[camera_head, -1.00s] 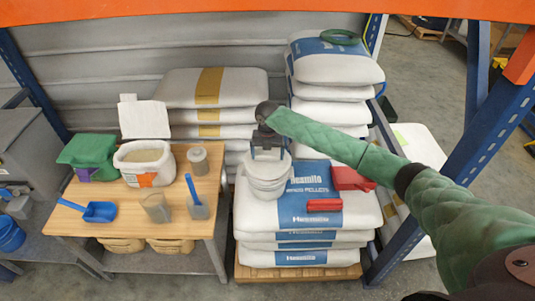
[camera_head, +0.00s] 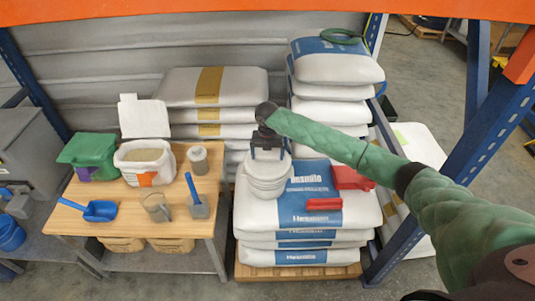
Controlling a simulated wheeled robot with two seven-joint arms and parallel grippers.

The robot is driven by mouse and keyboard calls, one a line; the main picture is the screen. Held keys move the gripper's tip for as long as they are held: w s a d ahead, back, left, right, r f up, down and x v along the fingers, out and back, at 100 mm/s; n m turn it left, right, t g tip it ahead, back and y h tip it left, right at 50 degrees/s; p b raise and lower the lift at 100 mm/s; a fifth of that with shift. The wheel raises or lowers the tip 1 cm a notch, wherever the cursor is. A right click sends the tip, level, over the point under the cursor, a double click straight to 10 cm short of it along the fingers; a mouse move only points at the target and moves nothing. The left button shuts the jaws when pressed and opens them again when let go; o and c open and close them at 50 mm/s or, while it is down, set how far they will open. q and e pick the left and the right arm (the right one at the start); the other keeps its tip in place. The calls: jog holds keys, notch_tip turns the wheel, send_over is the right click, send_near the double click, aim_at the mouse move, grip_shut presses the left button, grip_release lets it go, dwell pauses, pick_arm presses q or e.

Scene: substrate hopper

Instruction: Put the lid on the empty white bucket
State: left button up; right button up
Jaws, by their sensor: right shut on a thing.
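The white bucket (camera_head: 267,187) stands on the stacked pellet bags, at their left side. The pale lid (camera_head: 270,164) is at the bucket's top, under my right gripper (camera_head: 268,154). The right gripper points down and is shut on the lid. The lid looks level over the bucket's mouth; I cannot tell whether it is fully seated on the rim. My left gripper is not in view.
Red tools (camera_head: 350,178) lie on the bags right of the bucket. A wooden table (camera_head: 185,228) at left holds an open white bag (camera_head: 145,162), a blue scoop (camera_head: 100,210) and cups. A taller bag stack (camera_head: 335,65) stands behind. A blue rack post (camera_head: 425,190) stands at right.

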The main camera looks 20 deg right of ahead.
jog(key=shift+f, duration=0.3)
jog(key=o, duration=0.7)
jog(key=shift+r+b, duration=0.6)
jog(key=shift+r, duration=0.75)
notch_tip(320, 180, up, 3)
jog(key=shift+w+r+b, duration=0.1)
jog(key=shift+r+b, duration=0.05)
jog(key=shift+b, duration=0.8)
jog(key=shift+r, duration=0.85)
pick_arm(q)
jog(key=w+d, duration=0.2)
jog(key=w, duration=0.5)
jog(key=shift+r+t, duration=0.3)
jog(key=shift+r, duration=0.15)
